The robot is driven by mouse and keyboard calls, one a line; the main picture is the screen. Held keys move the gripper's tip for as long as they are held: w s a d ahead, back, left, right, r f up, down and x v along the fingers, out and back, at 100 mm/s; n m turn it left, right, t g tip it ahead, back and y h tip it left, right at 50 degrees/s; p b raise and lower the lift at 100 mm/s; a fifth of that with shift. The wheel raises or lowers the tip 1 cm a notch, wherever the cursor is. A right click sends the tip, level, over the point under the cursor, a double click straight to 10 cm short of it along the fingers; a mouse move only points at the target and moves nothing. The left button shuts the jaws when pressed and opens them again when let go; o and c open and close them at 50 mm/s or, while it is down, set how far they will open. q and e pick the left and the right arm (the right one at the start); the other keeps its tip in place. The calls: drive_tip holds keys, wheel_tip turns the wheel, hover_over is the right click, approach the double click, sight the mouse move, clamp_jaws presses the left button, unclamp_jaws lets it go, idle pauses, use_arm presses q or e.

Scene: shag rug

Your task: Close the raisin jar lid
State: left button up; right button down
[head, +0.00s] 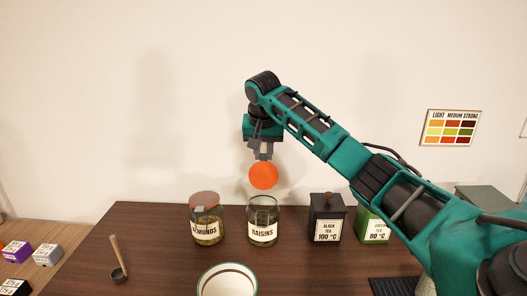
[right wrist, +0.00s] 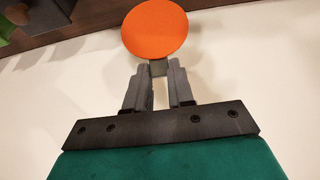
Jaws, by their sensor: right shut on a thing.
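The raisin jar (head: 262,222) is clear glass with a "RAISINS" label and stands upright on the brown table, its mouth uncovered. An orange round lid (head: 263,176) is above the jar's mouth, its flat face tilted toward the head camera. My right gripper (head: 260,155) is shut on the lid and holds it from above. In the right wrist view the lid (right wrist: 155,28) shows beyond the two grey fingers (right wrist: 159,85), which grip a small grey tab at its edge. My left gripper is not in view.
The almonds jar (head: 206,222) with a reddish lid stands left of the raisin jar. A black tea tin (head: 327,219) and a green tin (head: 373,225) stand to the right. A white bowl (head: 228,279) and a scoop (head: 118,262) are in front.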

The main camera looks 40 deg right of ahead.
sight(264, 164)
drive_tip(key=shift+s+a+f, duration=0.1)
drive_tip(key=shift+f, duration=0.1)
drive_tip(key=shift+s+a+t+h, duration=0.9)
drive_tip(key=shift+s+t, duration=0.1)
drive_tip(key=shift+s, duration=0.15)
drive_tip(key=shift+s+a+f+t+h+b, duration=0.15)
drive_tip(key=shift+s+a+t+h+b, duration=0.45)
drive_tip(key=shift+s+a+t+b, duration=0.15)
drive_tip(key=shift+s+a+f+t+h+b, duration=0.15)
drive_tip(key=shift+s+a+t+h+b, duration=0.35)
drive_tip(key=shift+s+t+h+b, duration=0.3)
drive_tip(key=shift+w, duration=0.1)
